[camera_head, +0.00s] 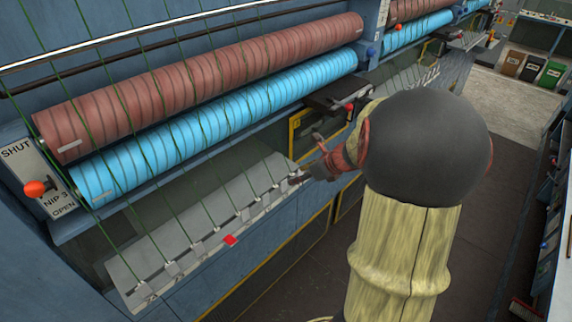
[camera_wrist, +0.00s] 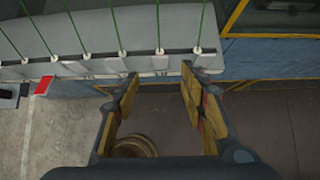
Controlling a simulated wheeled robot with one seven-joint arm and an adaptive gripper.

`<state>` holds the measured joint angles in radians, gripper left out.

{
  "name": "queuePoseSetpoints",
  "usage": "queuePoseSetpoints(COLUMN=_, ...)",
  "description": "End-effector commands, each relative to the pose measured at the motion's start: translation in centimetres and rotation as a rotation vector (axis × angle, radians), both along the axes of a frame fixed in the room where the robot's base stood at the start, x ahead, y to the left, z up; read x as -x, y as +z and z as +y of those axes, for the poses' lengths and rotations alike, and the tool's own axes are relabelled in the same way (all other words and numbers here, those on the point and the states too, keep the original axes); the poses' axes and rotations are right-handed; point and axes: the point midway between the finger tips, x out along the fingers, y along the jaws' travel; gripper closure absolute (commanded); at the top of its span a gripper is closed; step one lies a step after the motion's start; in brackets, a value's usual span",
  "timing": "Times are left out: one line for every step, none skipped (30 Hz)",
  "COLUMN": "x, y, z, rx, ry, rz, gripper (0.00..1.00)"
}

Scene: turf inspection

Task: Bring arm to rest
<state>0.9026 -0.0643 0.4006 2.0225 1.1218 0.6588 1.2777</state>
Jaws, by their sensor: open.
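My arm, with a yellowish sleeve and a dark round joint, reaches from the lower right of the head view toward the machine. My gripper (camera_head: 301,178) is at the right end of the machine's pale ledge, partly hidden behind my own arm. In the wrist view my gripper (camera_wrist: 160,80) shows two yellow-padded fingers spread apart, with nothing between them. The fingertips are close to the front edge of the ledge (camera_wrist: 100,66); I cannot tell whether they touch it.
Green threads run down to small guides on the ledge (camera_head: 150,255). A red tab (camera_head: 230,240) sits on its edge. Above are a brown roller (camera_head: 200,80) and a blue roller (camera_head: 215,120). An orange-knobbed lever (camera_head: 36,188) stands left. Open floor (camera_head: 500,180) lies right, with bins (camera_head: 530,68) beyond.

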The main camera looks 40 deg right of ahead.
Motion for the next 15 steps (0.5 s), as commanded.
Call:
queuePoseSetpoints(x=0.0, y=0.0, z=0.0, rx=0.0, ry=0.0, rz=0.0, gripper=0.58)
queuePoseSetpoints(x=0.0, y=0.0, z=0.0, rx=0.0, ry=0.0, rz=0.0, gripper=0.58)
queuePoseSetpoints(x=0.0, y=0.0, z=0.0, rx=0.0, ry=0.0, rz=0.0, gripper=0.58)
queuePoseSetpoints(x=0.0, y=0.0, z=0.0, rx=0.0, ry=0.0, rz=0.0, gripper=0.58)
queuePoseSetpoints(x=0.0, y=0.0, z=0.0, rx=0.0, ry=0.0, rz=0.0, gripper=0.58)
queuePoseSetpoints(x=0.0, y=0.0, z=0.0, rx=0.0, ry=0.0, rz=0.0, gripper=0.58)
queuePoseSetpoints(x=0.0, y=0.0, z=0.0, rx=0.001, ry=0.001, rz=0.0, gripper=0.58)
queuePoseSetpoints(x=0.0, y=0.0, z=0.0, rx=0.005, ry=0.005, rz=0.0, gripper=0.58)
queuePoseSetpoints(x=0.0, y=0.0, z=0.0, rx=0.013, ry=0.015, rz=-0.001, gripper=0.58)
queuePoseSetpoints(x=0.0, y=0.0, z=0.0, rx=0.025, ry=0.03, rz=-0.002, gripper=0.58)
queuePoseSetpoints(x=0.0, y=0.0, z=0.1, rx=0.039, ry=0.049, rz=-0.004, gripper=0.58)
queuePoseSetpoints(x=0.0, y=0.0, z=0.2, rx=0.065, ry=0.088, rz=-0.005, gripper=0.58)
queuePoseSetpoints(x=0.1, y=-0.1, z=0.4, rx=0.091, ry=0.127, rz=-0.003, gripper=0.58)
queuePoseSetpoints(x=0.4, y=-0.3, z=0.7, rx=0.119, ry=0.174, rz=0.004, gripper=0.58)
queuePoseSetpoints(x=1.0, y=-0.9, z=1.3, rx=0.157, ry=0.246, rz=0.018, gripper=0.58)
